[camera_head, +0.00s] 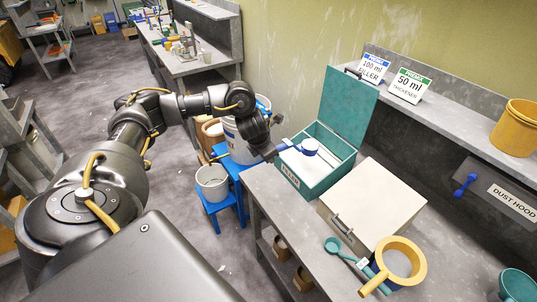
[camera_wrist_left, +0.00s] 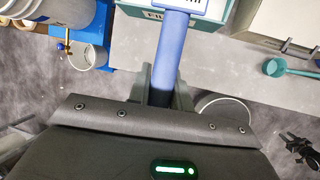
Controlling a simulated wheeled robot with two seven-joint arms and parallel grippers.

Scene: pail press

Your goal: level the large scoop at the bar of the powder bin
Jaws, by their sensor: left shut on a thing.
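My left gripper (camera_head: 272,152) is shut on the handle of the large blue scoop (camera_head: 309,147). The handle (camera_wrist_left: 171,45) runs up between my fingers in the left wrist view. Whether the cup touches the powder or a rim is unclear. White powder (camera_head: 290,160) fills the bin, and its teal lid stands raised behind. I cannot make out the leveling bar or what the cup holds. My right gripper is not in view.
A pale closed box (camera_head: 372,200) stands beside the bin. A teal scoop (camera_head: 333,246) and a yellow-rimmed sieve (camera_head: 402,262) lie nearer on the bench. A grey bucket (camera_head: 212,183) stands on a blue stool left of the bench. Two label cards (camera_head: 408,86) stand on the shelf.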

